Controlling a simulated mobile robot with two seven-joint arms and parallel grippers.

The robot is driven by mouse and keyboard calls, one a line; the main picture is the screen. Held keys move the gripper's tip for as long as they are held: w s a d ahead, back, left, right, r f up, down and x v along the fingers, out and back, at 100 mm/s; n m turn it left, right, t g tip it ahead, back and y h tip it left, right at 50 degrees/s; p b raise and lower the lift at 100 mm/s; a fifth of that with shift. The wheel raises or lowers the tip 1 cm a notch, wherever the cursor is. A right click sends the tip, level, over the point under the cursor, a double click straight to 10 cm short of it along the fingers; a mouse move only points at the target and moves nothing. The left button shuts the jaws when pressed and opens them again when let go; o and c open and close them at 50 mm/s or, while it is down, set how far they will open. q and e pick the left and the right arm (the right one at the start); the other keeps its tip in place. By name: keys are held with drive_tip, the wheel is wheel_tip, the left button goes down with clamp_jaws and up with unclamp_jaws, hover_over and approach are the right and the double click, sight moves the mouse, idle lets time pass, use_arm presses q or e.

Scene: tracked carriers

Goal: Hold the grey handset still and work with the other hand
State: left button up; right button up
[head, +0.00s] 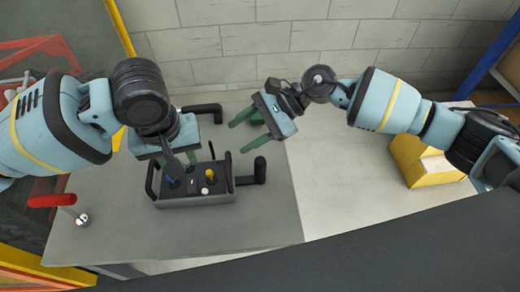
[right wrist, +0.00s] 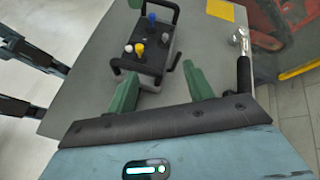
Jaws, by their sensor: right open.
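The grey handset (head: 196,200) lies on the grey table with black loop handles and blue, yellow and white knobs on top. It also shows in the right wrist view (right wrist: 152,72), top centre, beyond my fingers. My left gripper (head: 176,163) is over the handset's back left part in the head view and covers some of it. I cannot tell whether it touches or how its fingers stand. My right gripper (head: 235,133) is open and empty, its green fingers apart, to the right of and behind the handset. It also shows open in the right wrist view (right wrist: 162,88).
A black-handled tool (head: 205,109) lies behind the handset. A red-handled item (head: 52,200) is at the table's left. A yellow box (head: 425,165) stands on the floor at right. The table's front right part is clear. A brick wall stands behind.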

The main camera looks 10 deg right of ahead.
drive_tip(key=d+n+h, duration=0.4)
drive_tip(key=n+h, duration=0.3)
drive_tip(key=n, duration=0.2)
drive_tip(key=n+h, duration=0.4)
drive_tip(key=n, duration=0.1)
hover_over(260, 171)
drive_tip(key=w, duration=0.2)
drive_tip(key=shift+w+d+f, duration=0.1)
drive_tip(key=shift+d+f, duration=0.1)
drive_tip(key=shift+f, duration=0.25)
drive_tip(key=shift+w+d+f, duration=0.1)
drive_tip(key=shift+d+f, duration=0.05)
drive_tip(key=shift+f, duration=0.3)
drive_tip(key=shift+s+a+r+n+t+h, duration=0.1)
drive_tip(key=shift+s+a+n+t+h, duration=0.1)
drive_tip(key=shift+s+n+t+h, duration=0.25)
drive_tip(key=shift+f, duration=3.95)
